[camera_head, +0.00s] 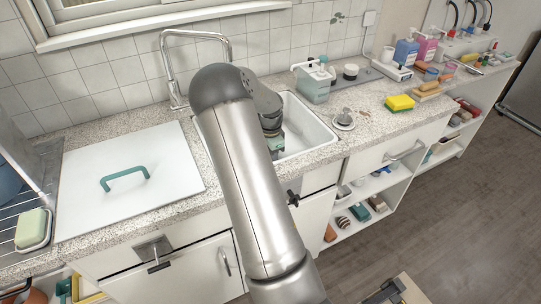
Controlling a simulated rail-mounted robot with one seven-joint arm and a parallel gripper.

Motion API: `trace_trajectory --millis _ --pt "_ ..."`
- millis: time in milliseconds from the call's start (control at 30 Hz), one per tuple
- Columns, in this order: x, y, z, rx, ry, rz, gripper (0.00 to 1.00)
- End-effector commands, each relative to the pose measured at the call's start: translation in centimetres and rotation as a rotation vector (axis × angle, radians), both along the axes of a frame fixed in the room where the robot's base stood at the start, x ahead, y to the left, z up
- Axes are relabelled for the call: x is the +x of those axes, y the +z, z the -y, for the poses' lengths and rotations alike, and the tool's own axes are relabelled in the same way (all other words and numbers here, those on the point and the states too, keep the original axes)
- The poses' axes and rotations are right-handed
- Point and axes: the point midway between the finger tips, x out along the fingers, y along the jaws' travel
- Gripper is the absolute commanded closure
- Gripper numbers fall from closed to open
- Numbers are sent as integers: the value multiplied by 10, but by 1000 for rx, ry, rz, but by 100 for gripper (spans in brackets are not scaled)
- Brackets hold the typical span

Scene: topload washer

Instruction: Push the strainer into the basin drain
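A small round metal piece with a raised knob, which looks like the strainer (343,121), sits on the counter just right of the basin. The white basin (316,133) is sunk into the counter, and its drain is hidden behind my arm. My arm rises from the bottom, bends at the elbow and reaches down over the basin. The end of my arm, toward my gripper (275,143), shows only in part over the basin, left of the strainer. Its fingers cannot be made out, nor whether they hold anything.
A tall faucet (228,46) stands behind the basin. A white lid with a green handle (124,179) covers the left counter. A pale green container (313,84) stands behind the basin's right corner.

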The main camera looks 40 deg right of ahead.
Motion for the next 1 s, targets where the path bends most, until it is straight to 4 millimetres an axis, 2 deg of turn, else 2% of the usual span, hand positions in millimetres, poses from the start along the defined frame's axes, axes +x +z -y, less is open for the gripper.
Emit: trace_trajectory --millis 167,267,700,900,1000 --pt "1 5 0 0 0 2 64" --pt "1 18 0 0 1 4 64" --pt "1 123 -1 -2 1 5 64" --pt "0 158 -1 -1 1 2 64" --pt "0 168 -1 0 1 1 64"
